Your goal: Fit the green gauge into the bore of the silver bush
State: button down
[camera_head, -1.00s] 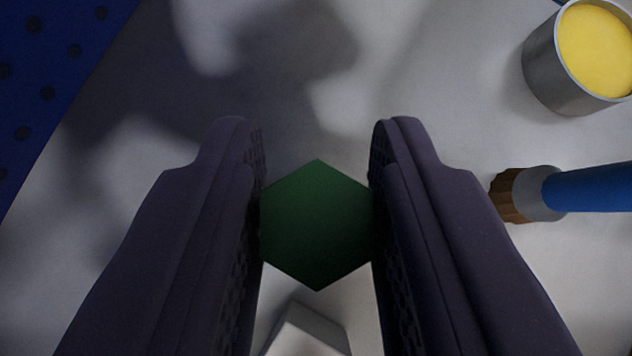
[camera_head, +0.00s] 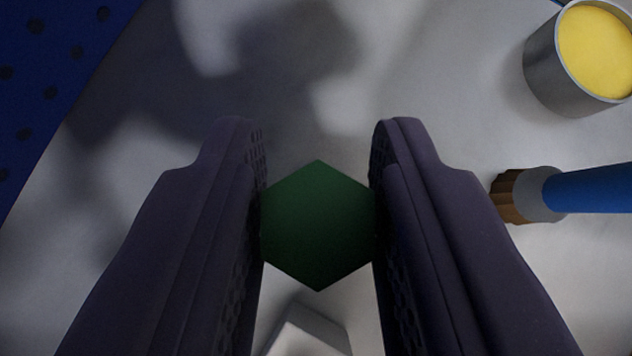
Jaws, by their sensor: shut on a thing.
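The green gauge (camera_head: 317,226) shows its hexagonal end face in the middle of the view. My gripper (camera_head: 317,200) is shut on it, with one dark finger pad on each side. The gauge hides whatever lies straight beyond it. A pale grey-white block-like thing (camera_head: 312,332) shows partly between the fingers at the bottom edge; I cannot tell what it is. I cannot make out the silver bush with its bore for certain in this view.
A grey metal tin (camera_head: 548,70) with yellow contents stands at the upper right. A brush (camera_head: 590,188) with a blue handle lies below it, near my right finger. A blue perforated panel (camera_head: 50,80) fills the upper left. The pale surface ahead (camera_head: 420,80) is bare.

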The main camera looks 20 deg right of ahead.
jog(key=shift+f+b, duration=2.5)
jog(key=shift+b, duration=0.05)
jog(key=c, duration=0.7)
grip_release()
jog(key=shift+c, duration=0.2)
jog(key=p+v, duration=0.2)
jog(key=v, duration=0.6)
jog(key=shift+p, duration=0.35)
jog(key=shift+w, duration=0.1)
